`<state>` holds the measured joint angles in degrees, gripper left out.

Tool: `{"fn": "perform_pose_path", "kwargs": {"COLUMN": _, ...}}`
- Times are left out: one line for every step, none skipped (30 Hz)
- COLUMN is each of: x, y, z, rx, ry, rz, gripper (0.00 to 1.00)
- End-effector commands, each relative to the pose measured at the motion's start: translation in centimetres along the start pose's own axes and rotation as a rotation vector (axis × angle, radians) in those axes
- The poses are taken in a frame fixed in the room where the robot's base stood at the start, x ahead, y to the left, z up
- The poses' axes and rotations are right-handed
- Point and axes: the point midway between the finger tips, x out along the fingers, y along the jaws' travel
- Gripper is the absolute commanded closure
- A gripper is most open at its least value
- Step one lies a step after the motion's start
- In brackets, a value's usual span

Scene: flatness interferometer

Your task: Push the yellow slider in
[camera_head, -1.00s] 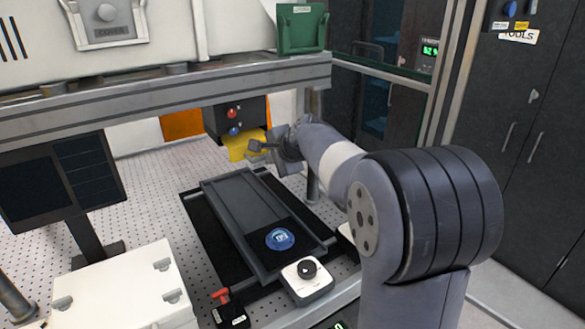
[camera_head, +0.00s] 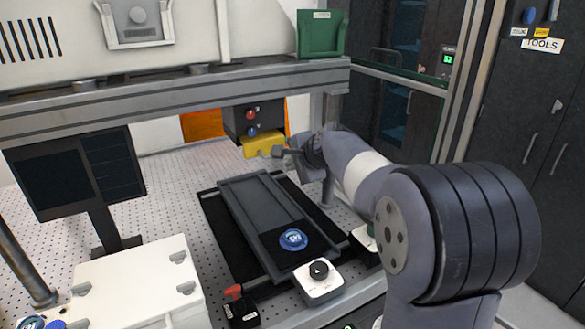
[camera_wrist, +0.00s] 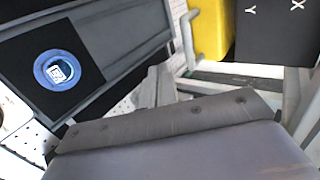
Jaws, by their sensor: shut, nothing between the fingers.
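The yellow slider (camera_head: 262,142) is a block at the bottom of a black box (camera_head: 240,122) with a red knob and a blue knob. In the wrist view the yellow slider (camera_wrist: 210,28) is at the top, beside the black box (camera_wrist: 275,30) marked X and Y. My gripper (camera_head: 281,154) is shut and empty, just in front of the slider's right end in the head view. I cannot tell whether it touches the slider. In the wrist view my gripper (camera_wrist: 155,88) points up the picture, left of and below the yellow block.
A grey beam (camera_head: 170,91) crosses above. A monitor (camera_head: 75,170) stands left.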

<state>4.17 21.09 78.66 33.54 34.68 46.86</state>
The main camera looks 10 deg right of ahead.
Motion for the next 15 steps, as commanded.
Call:
{"fn": "perform_pose_path", "kwargs": {"x": -1.0, "y": -0.2, "z": 0.0, "rx": -0.001, "ry": 0.003, "rz": -0.007, "gripper": 1.00}}
{"fn": "perform_pose_path", "kwargs": {"x": -1.5, "y": -0.2, "z": 0.0, "rx": -0.001, "ry": 0.003, "rz": -0.007, "gripper": 1.00}}
{"fn": "perform_pose_path", "kwargs": {"x": -2.1, "y": -0.1, "z": 0.0, "rx": -0.002, "ry": 0.003, "rz": -0.007, "gripper": 1.00}}
{"fn": "perform_pose_path", "kwargs": {"x": -2.7, "y": -0.1, "z": 0.0, "rx": -0.002, "ry": 0.003, "rz": -0.006, "gripper": 1.00}}
{"fn": "perform_pose_path", "kwargs": {"x": -3.2, "y": -0.2, "z": -0.1, "rx": -0.002, "ry": 0.004, "rz": -0.007, "gripper": 1.00}}
{"fn": "perform_pose_path", "kwargs": {"x": -4.0, "y": -0.1, "z": -0.1, "rx": -0.002, "ry": 0.004, "rz": -0.006, "gripper": 1.00}}
{"fn": "perform_pose_path", "kwargs": {"x": -4.5, "y": -0.1, "z": -0.1, "rx": -0.002, "ry": 0.004, "rz": -0.007, "gripper": 1.00}}
{"fn": "perform_pose_path", "kwargs": {"x": -5.1, "y": -0.1, "z": 0.0, "rx": -0.002, "ry": 0.004, "rz": -0.007, "gripper": 1.00}}
{"fn": "perform_pose_path", "kwargs": {"x": -5.8, "y": -0.1, "z": 0.0, "rx": -0.002, "ry": 0.003, "rz": -0.006, "gripper": 1.00}}
{"fn": "perform_pose_path", "kwargs": {"x": -6.3, "y": -0.1, "z": 0.0, "rx": -0.001, "ry": 0.003, "rz": -0.007, "gripper": 1.00}}
{"fn": "perform_pose_path", "kwargs": {"x": -6.7, "y": -0.1, "z": 0.0, "rx": -0.001, "ry": 0.003, "rz": -0.005, "gripper": 1.00}}
{"fn": "perform_pose_path", "kwargs": {"x": -7.3, "y": -0.1, "z": 0.0, "rx": -0.001, "ry": 0.003, "rz": -0.006, "gripper": 1.00}}
{"fn": "perform_pose_path", "kwargs": {"x": -7.7, "y": -0.1, "z": -0.1, "rx": 0.000, "ry": 0.003, "rz": -0.006, "gripper": 1.00}}
{"fn": "perform_pose_path", "kwargs": {"x": -8.0, "y": -0.1, "z": 0.0, "rx": 0.000, "ry": 0.002, "rz": -0.004, "gripper": 1.00}}
{"fn": "perform_pose_path", "kwargs": {"x": -8.4, "y": -0.1, "z": 0.0, "rx": -0.001, "ry": 0.002, "rz": -0.004, "gripper": 1.00}}
